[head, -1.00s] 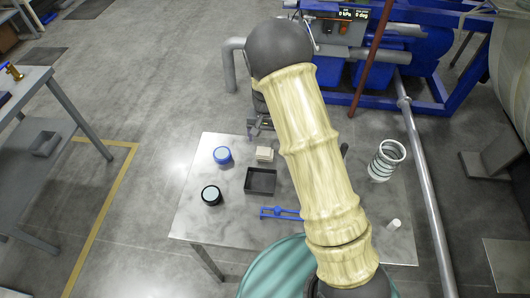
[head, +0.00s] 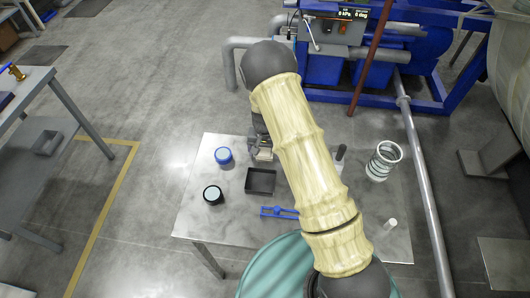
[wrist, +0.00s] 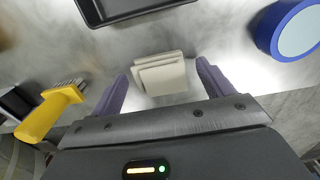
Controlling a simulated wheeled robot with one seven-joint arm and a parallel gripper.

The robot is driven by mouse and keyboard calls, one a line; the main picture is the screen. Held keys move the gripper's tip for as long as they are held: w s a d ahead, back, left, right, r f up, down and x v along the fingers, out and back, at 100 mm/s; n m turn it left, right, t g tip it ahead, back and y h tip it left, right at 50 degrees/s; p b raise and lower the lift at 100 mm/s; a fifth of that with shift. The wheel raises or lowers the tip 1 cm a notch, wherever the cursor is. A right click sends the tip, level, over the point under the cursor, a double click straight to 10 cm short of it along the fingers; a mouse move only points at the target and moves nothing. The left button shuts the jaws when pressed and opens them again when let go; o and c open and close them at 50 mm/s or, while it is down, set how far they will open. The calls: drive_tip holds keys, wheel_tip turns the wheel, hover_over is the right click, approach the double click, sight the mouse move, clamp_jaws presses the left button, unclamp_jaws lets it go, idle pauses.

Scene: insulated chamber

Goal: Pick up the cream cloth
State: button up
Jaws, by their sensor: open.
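The cream cloth (wrist: 161,75) is a small folded stack lying on the metal table. In the wrist view it sits between and just ahead of my open gripper's purple fingers (wrist: 161,88), with a finger on either side. In the head view the cloth (head: 264,155) is partly covered by my gripper (head: 262,150), which is over the table's far side. I cannot tell the exact height of the fingers above the table.
A black tray (head: 260,181) stands close to the cloth. A blue-rimmed round container (head: 223,156) and a black round one (head: 212,194) are to the left. A yellow-handled brush (wrist: 48,112) lies beside my gripper. A blue tool (head: 279,212) and a wire coil (head: 383,161) are also on the table.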

sight(265, 152)
drive_tip(key=shift+f, duration=0.35)
drive_tip(key=c, duration=1.1)
drive_tip(key=shift+o, duration=0.2)
drive_tip(key=shift+r, duration=0.1)
wheel_tip(265, 152, up, 10)
drive_tip(key=shift+f+b, duration=0.1)
drive_tip(key=shift+b, duration=1.1)
